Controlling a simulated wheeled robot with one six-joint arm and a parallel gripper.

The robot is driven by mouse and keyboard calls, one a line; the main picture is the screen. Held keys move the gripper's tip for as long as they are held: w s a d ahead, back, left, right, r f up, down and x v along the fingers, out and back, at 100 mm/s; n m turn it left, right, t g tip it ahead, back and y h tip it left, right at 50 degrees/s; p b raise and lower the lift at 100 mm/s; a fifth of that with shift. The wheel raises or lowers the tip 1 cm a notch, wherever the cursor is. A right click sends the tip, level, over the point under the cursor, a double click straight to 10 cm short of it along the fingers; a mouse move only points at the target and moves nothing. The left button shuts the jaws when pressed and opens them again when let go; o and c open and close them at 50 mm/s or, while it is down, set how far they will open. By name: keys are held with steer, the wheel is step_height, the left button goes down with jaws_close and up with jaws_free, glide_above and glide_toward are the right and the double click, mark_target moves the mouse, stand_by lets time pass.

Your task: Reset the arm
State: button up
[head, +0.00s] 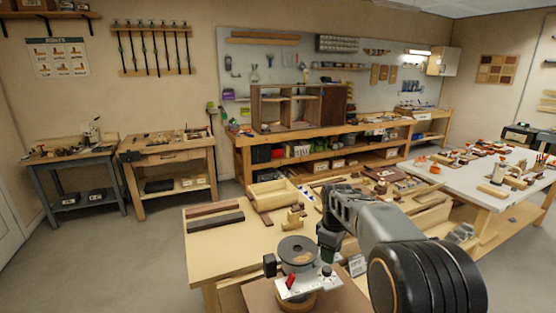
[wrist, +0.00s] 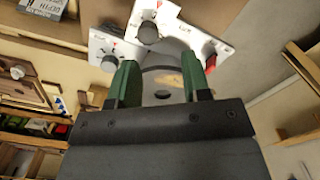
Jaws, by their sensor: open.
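My gripper (wrist: 157,85) shows in the wrist view with two green fingers standing apart and nothing between them. Beyond the fingers is a round grey disc (wrist: 165,78), and a white control panel (wrist: 150,30) with knobs and a red switch. In the head view my arm reaches in from the lower right. My gripper (head: 327,252) points down beside the round dark plate (head: 298,250) of a small machine. The machine's white panel (head: 305,284) with a red switch faces me. Whether the fingers touch the machine cannot be told.
The bench (head: 210,258) holds dark wood strips (head: 215,219), a wooden box (head: 272,195) and small wooden pieces (head: 291,220). A white table (head: 480,190) with several tools stands at the right. A cabinet (head: 300,108) stands on the back bench. Open floor (head: 110,260) lies at the left.

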steer(key=s+r+m+t, duration=0.2)
steer(key=s+m, duration=0.8)
steer(key=s, duration=1.3)
steer(key=shift+s+d+m+t, duration=0.2)
steer(key=shift+m+t, duration=0.2)
steer(key=shift+t, duration=0.7)
steer(key=shift+r, duration=0.1)
